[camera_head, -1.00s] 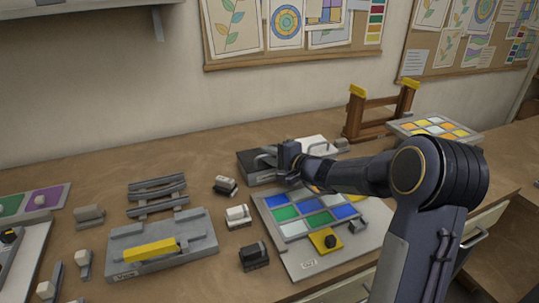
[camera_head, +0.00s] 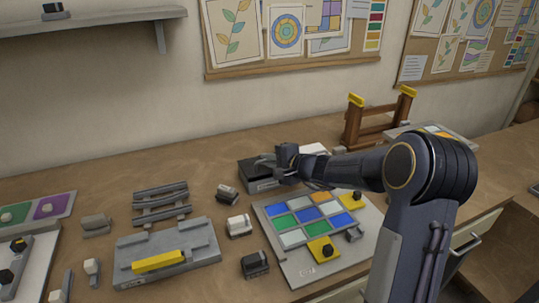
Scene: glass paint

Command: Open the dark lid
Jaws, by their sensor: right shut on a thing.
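The dark lid (camera_head: 250,170) tops a low box at the back middle of the table, left of a white panel. It looks flat on the box; my gripper hides its right part. My right gripper (camera_head: 276,164) reaches in from the right and is shut at the pale handle (camera_head: 263,159) on the lid. The exact contact at its fingertips is too small to tell. My left gripper is not in view.
A board of coloured glass tiles (camera_head: 297,221) lies in front of the box. Small blocks (camera_head: 240,226) stand left of it, near a grey fixture with a yellow bar (camera_head: 158,261). A wooden rack (camera_head: 377,120) stands behind my right arm.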

